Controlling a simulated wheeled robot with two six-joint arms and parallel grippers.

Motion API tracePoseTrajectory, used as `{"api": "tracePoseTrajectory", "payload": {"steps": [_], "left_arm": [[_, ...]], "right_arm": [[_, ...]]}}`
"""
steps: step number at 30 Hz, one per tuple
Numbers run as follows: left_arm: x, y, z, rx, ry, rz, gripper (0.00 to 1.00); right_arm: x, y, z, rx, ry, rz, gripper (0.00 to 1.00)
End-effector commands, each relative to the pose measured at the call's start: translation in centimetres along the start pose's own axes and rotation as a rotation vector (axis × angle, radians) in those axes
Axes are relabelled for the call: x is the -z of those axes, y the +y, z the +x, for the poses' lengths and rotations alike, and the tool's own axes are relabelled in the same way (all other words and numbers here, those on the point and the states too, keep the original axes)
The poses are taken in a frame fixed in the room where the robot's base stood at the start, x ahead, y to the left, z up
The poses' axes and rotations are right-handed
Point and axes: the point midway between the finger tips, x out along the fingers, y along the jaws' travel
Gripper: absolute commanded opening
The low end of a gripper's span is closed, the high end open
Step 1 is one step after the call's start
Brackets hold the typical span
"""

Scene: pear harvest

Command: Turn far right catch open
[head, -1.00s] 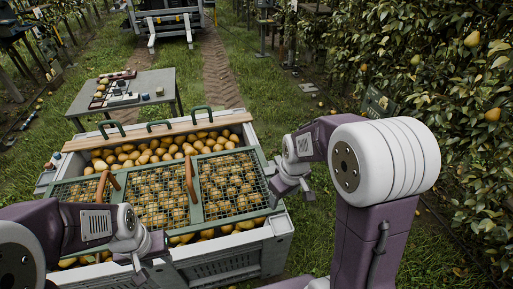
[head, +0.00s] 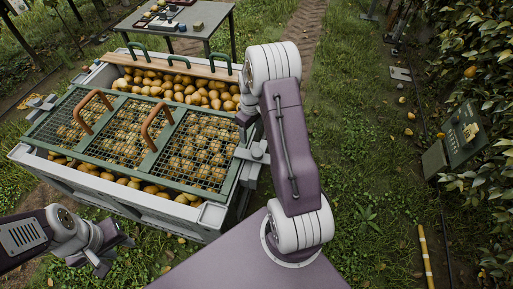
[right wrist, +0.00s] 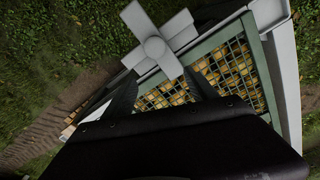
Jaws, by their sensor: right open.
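The pear bin (head: 165,208) has a green mesh lid (head: 137,180) with two brown handles. A grey catch (head: 256,153) sits on the lid's right side. In the right wrist view a grey cross-shaped catch (right wrist: 156,48) with a round hub lies just beyond my fingertips, beside the lid's green frame. My right gripper (head: 245,118) is at the bin's right edge, partly hidden behind my arm; its dark fingers (right wrist: 160,88) are apart and empty, with the catch not clearly between them. My left gripper (head: 117,255) is open and empty in front of the bin.
A wooden board (head: 178,66) with green handles lies across the bin's back. A grey table (head: 205,25) with small items stands behind. Grass to the right is free, with a dark green box (head: 434,160) and a yellow-banded pole (head: 425,257) farther right.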

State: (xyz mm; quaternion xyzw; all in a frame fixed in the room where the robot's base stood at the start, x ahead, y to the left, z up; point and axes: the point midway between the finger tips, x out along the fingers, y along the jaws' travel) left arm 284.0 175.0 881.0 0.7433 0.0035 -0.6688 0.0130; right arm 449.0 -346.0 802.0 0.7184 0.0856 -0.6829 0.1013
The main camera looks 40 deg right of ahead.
Motion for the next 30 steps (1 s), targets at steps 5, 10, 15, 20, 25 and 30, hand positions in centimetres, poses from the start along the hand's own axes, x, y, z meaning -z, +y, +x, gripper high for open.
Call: {"api": "tracePoseTrajectory", "payload": {"steps": [5, 10, 15, 20, 25, 30], "left_arm": [[-0.1, 0.0, 0.9, 0.0, 0.001, 0.0, 0.36], [-0.1, 0.0, 1.1, 0.0, 0.0, 0.0, 0.36], [-0.1, 0.0, 1.4, 0.0, 0.0, 0.0, 0.36], [-0.2, 0.0, 1.8, 0.0, 0.0, 0.0, 0.36], [-0.2, -0.1, 2.1, 0.0, 0.0, 0.0, 0.36], [-0.2, -0.1, 2.1, 0.0, 0.0, 0.0, 0.36]], "right_arm": [[-2.2, 0.7, 2.9, 0.028, -0.04, 0.045, 0.67], [-2.8, 1.1, 3.3, 0.032, -0.045, 0.064, 0.67], [-2.9, 1.0, 5.0, 0.033, -0.047, 0.063, 0.67], [-3.1, 0.8, 8.5, 0.034, -0.047, 0.063, 0.67], [-3.1, 0.8, 11.3, 0.032, -0.044, 0.063, 0.67], [-3.1, 0.8, 12.3, 0.031, -0.043, 0.063, 0.67]]}}
